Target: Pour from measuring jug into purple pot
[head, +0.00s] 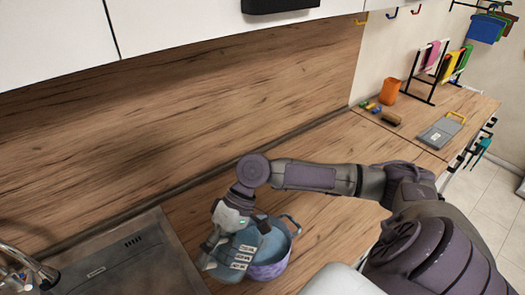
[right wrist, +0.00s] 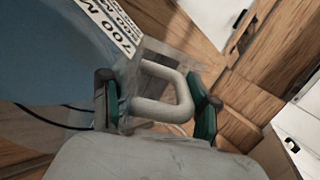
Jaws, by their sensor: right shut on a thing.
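The measuring jug (head: 228,252), blue with white volume labels, is at the bottom centre of the head view. It overlaps the left side of the purple pot (head: 268,270), which stands on the wooden counter. The jug looks tilted; I cannot tell whether it touches the pot. My right gripper (head: 213,241) is shut on the jug's handle. In the right wrist view, the pale looped handle (right wrist: 165,97) lies between the gripper's fingers (right wrist: 158,108), with the blue jug wall (right wrist: 50,55) at left. The contents of jug and pot are hidden. My left gripper is out of view.
A dark sink unit (head: 120,265) with a tap (head: 28,262) lies left of the pot. An orange cup (head: 389,91), a grey board with a yellow handle (head: 440,132) and a rack (head: 428,75) stand far right. The counter (head: 325,225) right of the pot is clear.

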